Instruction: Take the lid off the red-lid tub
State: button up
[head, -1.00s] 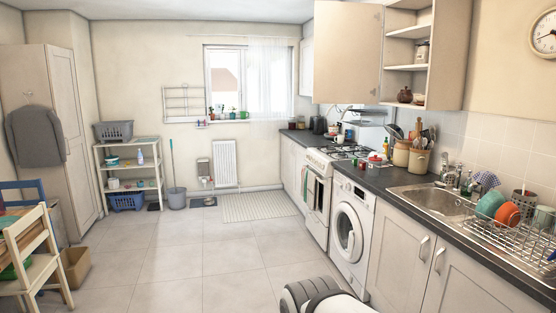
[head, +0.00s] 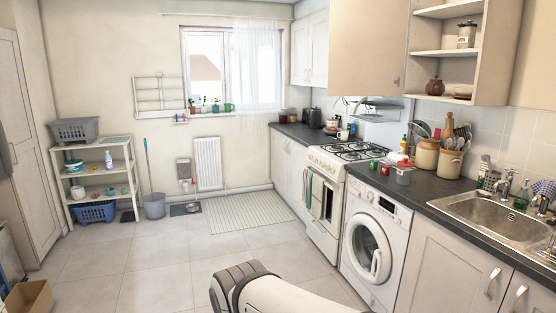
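The tub with a red lid (head: 404,165) stands on the dark counter above the washing machine, to the right of the stove. Its body looks grey and small at this distance, and the red lid appears to be on top. My gripper is not visible. Only a pale link of my arm with a dark grey end shows at the bottom middle, well short of the counter.
Small red and green items (head: 385,171) sit left of the tub. Behind it are a bottle, a brown-and-cream jar (head: 427,154) and a utensil pot (head: 449,163). The washing machine (head: 374,237) is below. An open cupboard door (head: 372,55) hangs above. The floor (head: 165,265) is mostly clear.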

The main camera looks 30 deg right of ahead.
aim_at(405, 162)
jog(key=z, duration=0.75)
jog(key=i, duration=1.35)
jog(key=z, duration=1.05)
jog(key=k, duration=0.85)
jog(key=z, duration=0.2)
jog(key=i, duration=0.95)
jog(key=u, duration=0.1)
